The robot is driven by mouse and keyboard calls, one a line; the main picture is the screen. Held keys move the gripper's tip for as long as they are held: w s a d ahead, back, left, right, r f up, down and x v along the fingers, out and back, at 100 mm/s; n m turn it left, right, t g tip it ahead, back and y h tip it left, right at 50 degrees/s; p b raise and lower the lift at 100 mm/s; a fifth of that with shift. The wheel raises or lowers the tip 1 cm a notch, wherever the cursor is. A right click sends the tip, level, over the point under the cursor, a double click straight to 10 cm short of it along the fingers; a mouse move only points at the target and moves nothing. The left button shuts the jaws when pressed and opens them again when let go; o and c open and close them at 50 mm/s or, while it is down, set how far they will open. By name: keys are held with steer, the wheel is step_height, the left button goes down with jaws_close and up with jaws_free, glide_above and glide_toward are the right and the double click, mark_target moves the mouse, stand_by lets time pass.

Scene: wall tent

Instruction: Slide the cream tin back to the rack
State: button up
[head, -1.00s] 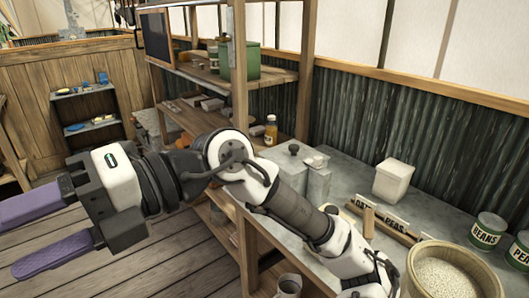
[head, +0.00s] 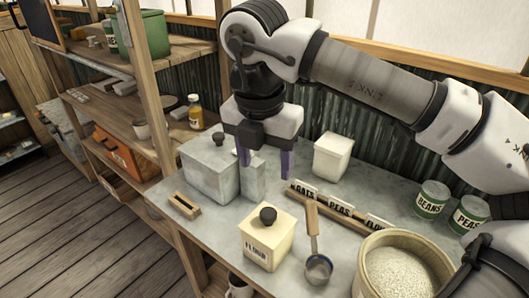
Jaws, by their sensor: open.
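The cream tin (head: 265,245), with a dark round knob and a FLOUR label, stands upright near the counter's front edge. The wooden rack (head: 318,204) lies behind it to the right, with label cards reading OATS, PEAS and one partly cut off like FLOUR. My gripper (head: 264,164) points down over the back of the counter, behind the tin and left of the rack. Its purple fingers are apart, with no tin between them. The finger tips overlap a small grey block (head: 253,183) in the picture; I cannot tell if they touch it.
A grey metal box (head: 207,172) stands left of my gripper, a white canister (head: 333,158) right of it. A scoop (head: 313,245) lies beside the tin. A tub of grain (head: 400,262) and cans (head: 432,200) stand at right. A small wooden block (head: 184,205) lies at left.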

mark_target(270, 211)
steer(key=f+p, duration=0.1)
steer(key=f, duration=0.8)
steer(key=w+f+p, duration=0.1)
steer(key=f, duration=0.3)
steer(key=shift+w+d+f+p, duration=0.1)
steer(key=shift+d+f+p, duration=0.2)
steer(key=shift+f+p, duration=0.05)
steer(key=c, duration=1.1)
steer(key=shift+w+d, duration=0.15)
steer(key=shift+w, duration=0.05)
steer(key=shift+w+d+b, duration=0.7)
steer(key=shift+w+d, duration=0.4)
steer(key=shift+w, duration=0.4)
steer(key=shift+w+d+b, duration=0.7)
steer(key=shift+w+d, duration=0.35)
steer(key=shift+w, duration=0.45)
steer(key=shift+w+d+b, duration=0.7)
steer(key=shift+w+d, duration=0.4)
steer(key=shift+w, duration=0.4)
steer(key=o, duration=1.1)
